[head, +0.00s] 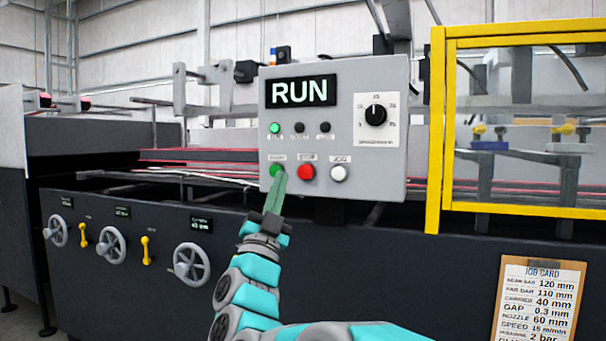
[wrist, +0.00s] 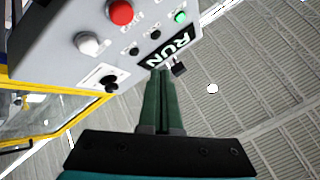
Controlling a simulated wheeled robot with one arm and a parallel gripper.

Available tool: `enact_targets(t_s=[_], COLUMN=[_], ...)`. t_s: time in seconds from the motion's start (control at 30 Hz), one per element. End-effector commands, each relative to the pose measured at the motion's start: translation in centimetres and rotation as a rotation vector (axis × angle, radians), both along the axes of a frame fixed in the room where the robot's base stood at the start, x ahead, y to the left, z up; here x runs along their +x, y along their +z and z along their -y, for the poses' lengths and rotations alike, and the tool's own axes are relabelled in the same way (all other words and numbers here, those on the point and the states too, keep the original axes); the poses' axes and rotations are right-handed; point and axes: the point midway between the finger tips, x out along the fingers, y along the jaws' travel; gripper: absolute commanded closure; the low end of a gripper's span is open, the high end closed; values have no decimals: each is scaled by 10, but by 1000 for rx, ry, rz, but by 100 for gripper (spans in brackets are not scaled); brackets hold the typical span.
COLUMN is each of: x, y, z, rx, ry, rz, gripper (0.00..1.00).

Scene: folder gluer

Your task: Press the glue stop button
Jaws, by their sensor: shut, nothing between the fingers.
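A grey control panel (head: 340,105) carries a lit display (head: 300,92) reading RUN. Below it a red button (head: 306,172) has a label that looks like STOP. A green button (head: 275,169) is left of it and a white button labelled JOG (head: 339,173) right of it. No label reading glue is legible. My gripper (head: 280,174) is shut and empty, its tips overlapping the green button in the head view; contact cannot be told. In the wrist view my gripper (wrist: 160,74) points past the display, with the red button (wrist: 120,12) up and left of its tips.
A black dial (head: 376,115) is on the panel's right and a green lamp (head: 275,127) is lit. A yellow-framed guard (head: 436,130) stands right of the panel. Handwheels (head: 191,264) and yellow levers line the dark machine front. A job card (head: 540,300) hangs lower right.

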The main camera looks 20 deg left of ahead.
Motion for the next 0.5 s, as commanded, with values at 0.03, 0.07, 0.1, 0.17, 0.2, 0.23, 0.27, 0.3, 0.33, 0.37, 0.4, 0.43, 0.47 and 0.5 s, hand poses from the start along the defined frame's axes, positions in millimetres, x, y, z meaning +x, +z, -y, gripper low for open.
enact_targets(t_s=[0.03,0.07,0.1,0.17,0.2,0.23,0.27,0.3,0.33,0.37,0.4,0.43,0.47,0.5], x=[0,0,0,1,3,4,5,7,9,12,15,18,21,25], y=[0,0,0,0,0,-1,-1,-1,-2,-2,-2,-3,-2,-2], z=[0,0,0,0,0,0,0,0,0,0,0,1,1,2], rx=[0,0,0,0,0,-1,-1,-1,-1,-1,-1,-1,0,-1], ry=[0,0,0,0,0,1,1,1,1,1,1,1,0,-1], rz=[0,0,-1,-1,-1,-2,-2,-2,-3,-3,-3,-3,-3,-1], gripper=[100,100,100,100,100,100,100,100,100,100,100,100,100,100])
